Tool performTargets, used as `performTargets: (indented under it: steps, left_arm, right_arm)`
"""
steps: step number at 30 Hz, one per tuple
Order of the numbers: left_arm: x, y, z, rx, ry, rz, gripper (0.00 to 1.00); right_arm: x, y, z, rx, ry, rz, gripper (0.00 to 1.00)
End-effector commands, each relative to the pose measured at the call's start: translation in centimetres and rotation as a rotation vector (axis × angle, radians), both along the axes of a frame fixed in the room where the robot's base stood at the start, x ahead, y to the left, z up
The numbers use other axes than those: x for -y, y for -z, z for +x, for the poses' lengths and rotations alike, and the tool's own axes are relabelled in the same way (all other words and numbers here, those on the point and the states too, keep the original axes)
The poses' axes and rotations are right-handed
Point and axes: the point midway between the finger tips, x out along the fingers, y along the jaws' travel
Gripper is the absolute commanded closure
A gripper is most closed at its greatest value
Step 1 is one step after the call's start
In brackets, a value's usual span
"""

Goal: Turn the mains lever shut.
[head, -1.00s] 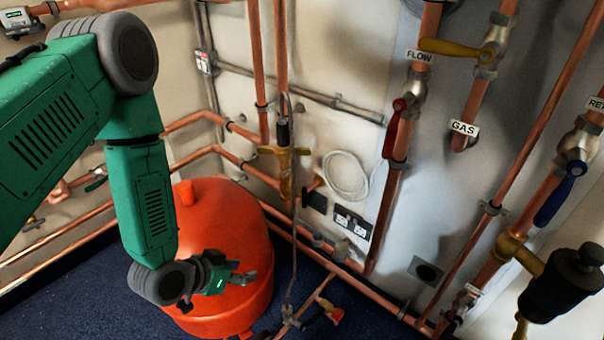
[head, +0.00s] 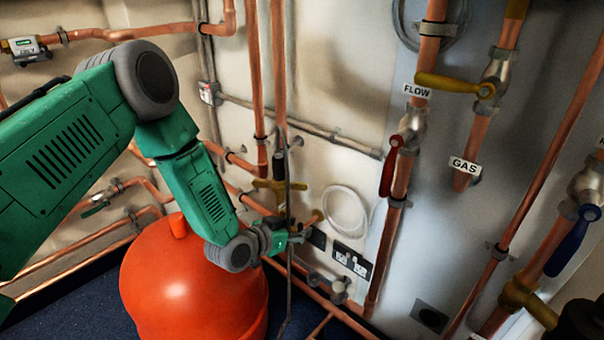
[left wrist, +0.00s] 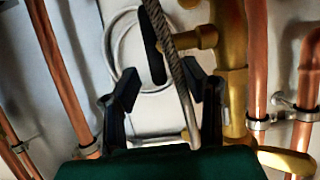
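No label reading "mains" shows. A yellow lever (head: 279,185) sits on the brass valve of a vertical copper pipe behind the orange tank; the lever also shows at the lower right of the left wrist view (left wrist: 286,161). My left gripper (head: 299,237) is just below and right of this lever, in front of the wall. In the left wrist view its dark fingers (left wrist: 165,100) are spread. A braided hose (left wrist: 180,75) runs between them, and a black bar (left wrist: 152,45) is beside the hose. Whether the fingers touch the hose I cannot tell. My right gripper is out of view.
The orange tank (head: 190,285) stands below my left forearm. Red (head: 390,168), yellow gas (head: 450,84) and blue (head: 572,240) levers are to the right. A green lever (head: 96,208) is on a left pipe. A double socket (head: 352,262) is right of the gripper.

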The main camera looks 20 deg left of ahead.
Motion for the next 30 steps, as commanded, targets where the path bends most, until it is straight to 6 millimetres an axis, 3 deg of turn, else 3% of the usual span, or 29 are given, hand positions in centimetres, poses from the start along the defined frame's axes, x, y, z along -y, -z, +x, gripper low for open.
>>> performTargets:
  steps: [13, 16, 17, 25, 30]
  left_arm:
    - [0.4, 0.5, 1.1, -0.001, 0.000, -0.001, 0.62]
    - [0.4, 0.5, 1.1, -0.001, 0.001, -0.001, 0.97]
    - [0.4, 0.5, 1.0, -0.001, 0.001, -0.001, 1.00]
    - [0.4, 0.4, 1.1, -0.013, 0.002, 0.004, 1.00]
    - [0.5, 0.1, 1.2, -0.067, 0.002, 0.024, 1.00]
  right_arm:
    - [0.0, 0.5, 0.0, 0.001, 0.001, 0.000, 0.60]
    - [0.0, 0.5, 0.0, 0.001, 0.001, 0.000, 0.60]
    - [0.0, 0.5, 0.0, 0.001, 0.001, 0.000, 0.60]
    - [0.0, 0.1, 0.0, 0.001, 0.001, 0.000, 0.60]
    - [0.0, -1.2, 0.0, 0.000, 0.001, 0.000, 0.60]
